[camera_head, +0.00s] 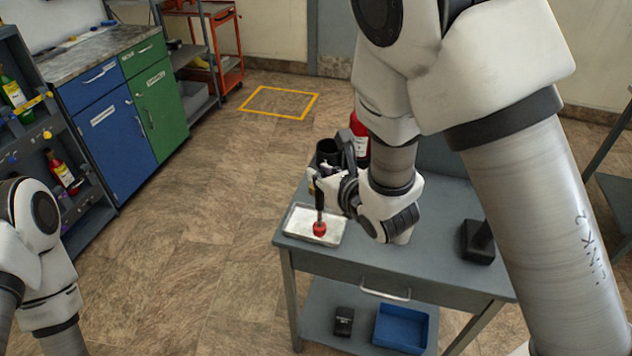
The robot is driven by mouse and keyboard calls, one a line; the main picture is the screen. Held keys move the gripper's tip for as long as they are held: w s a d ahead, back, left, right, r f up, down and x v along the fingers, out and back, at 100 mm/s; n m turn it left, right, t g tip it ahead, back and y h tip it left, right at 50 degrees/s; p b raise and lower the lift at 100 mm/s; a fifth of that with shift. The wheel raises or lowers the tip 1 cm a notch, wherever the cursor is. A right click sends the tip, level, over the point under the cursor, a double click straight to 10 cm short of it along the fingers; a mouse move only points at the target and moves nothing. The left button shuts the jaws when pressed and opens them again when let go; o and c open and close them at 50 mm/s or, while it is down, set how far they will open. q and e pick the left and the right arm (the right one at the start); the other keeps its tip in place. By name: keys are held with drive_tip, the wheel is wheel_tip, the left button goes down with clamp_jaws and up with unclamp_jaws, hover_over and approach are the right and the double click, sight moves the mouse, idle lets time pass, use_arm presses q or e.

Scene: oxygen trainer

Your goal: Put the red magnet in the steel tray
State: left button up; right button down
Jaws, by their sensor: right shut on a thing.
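The red magnet (319,229) is small and round and shows against the pale floor of the steel tray (299,222). The tray lies at the left front corner of the grey table. My right gripper (320,213) points down over the tray and is shut on the magnet. I cannot tell whether the magnet touches the tray floor or hangs just above it. My left arm shows at the lower left, but its gripper is out of the picture.
On the table (330,257), a black cup (327,152) and a red bottle (359,140) stand behind my right gripper. A black block (478,242) stands at the right. A blue bin (401,328) sits on the lower shelf. The floor to the left is clear.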

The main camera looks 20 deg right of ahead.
drive_tip(key=w+f, duration=0.4)
drive_tip(key=w, duration=0.2)
drive_tip(key=shift+d+f+b, duration=0.35)
drive_tip(key=shift+d+b, duration=0.05)
drive_tip(key=shift+d, duration=0.05)
drive_tip(key=c, duration=1.1)
unclamp_jaws()
drive_tip(key=shift+w, duration=0.1)
use_arm(q)
drive_tip(key=shift+w+d+f, duration=0.1)
drive_tip(key=shift+w, duration=0.25)
use_arm(e)
drive_tip(key=shift+r, duration=0.1)
